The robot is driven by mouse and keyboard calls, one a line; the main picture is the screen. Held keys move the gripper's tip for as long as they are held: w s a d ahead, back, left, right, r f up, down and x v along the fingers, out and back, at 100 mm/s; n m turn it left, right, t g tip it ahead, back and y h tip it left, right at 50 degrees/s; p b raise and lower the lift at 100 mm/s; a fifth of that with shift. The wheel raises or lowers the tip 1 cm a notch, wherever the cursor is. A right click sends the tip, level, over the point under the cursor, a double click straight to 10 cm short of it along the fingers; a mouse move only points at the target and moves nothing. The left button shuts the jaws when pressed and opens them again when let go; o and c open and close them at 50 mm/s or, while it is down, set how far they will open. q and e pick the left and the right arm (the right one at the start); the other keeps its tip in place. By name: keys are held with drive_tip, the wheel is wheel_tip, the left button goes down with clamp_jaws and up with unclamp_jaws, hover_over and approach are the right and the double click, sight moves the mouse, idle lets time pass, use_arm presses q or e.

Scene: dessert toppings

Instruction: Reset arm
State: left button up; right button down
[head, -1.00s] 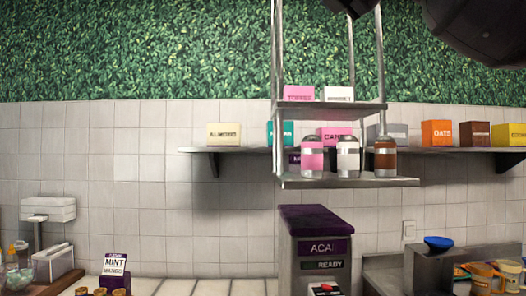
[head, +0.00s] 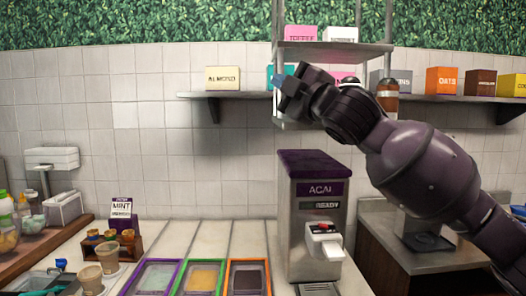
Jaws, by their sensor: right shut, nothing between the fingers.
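My right arm reaches in from the right, and its gripper (head: 285,88) is raised in front of the hanging metal shelf, above the acai machine. The fingers are shut and hold nothing. They point up and to the left, with a teal box (head: 271,77) behind them. The arm hides part of the shelves and several jars; a brown-filled jar (head: 387,94) still shows beside it. My left gripper is not in the picture.
The acai machine (head: 313,240) stands on the counter below my right gripper. A wall shelf with boxes runs behind. The wall on the left is clear.

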drive_tip(key=s+d+f+m+h, duration=0.1)
drive_tip(key=d+f+m+h, duration=0.3)
drive_tip(key=f, duration=1.1)
drive_tip(key=s+d+f+m+h, duration=0.15)
drive_tip(key=d+f+m, duration=0.4)
drive_tip(key=f, duration=0.85)
drive_tip(key=s+d+f+m+h, duration=0.25)
drive_tip(key=d+f+m, duration=0.3)
drive_tip(key=f, duration=0.95)
drive_tip(key=s+d+f+m+g+h, duration=0.2)
drive_tip(key=s+d+f, duration=0.1)
drive_tip(key=s+f, duration=0.6)
drive_tip(key=s+d+f+m+g+h, duration=0.2)
drive_tip(key=s+d+f, duration=0.1)
drive_tip(key=s+f, duration=0.6)
drive_tip(key=s+d+f+m+g+h, duration=0.1)
drive_tip(key=s+d+f+m+h, duration=0.1)
drive_tip(key=s+f, duration=0.7)
wheel_tip(320, 180, down, 2)
drive_tip(key=shift+d+f+g, duration=0.15)
drive_tip(key=shift+d+g, duration=0.25)
drive_tip(key=shift+d, duration=0.05)
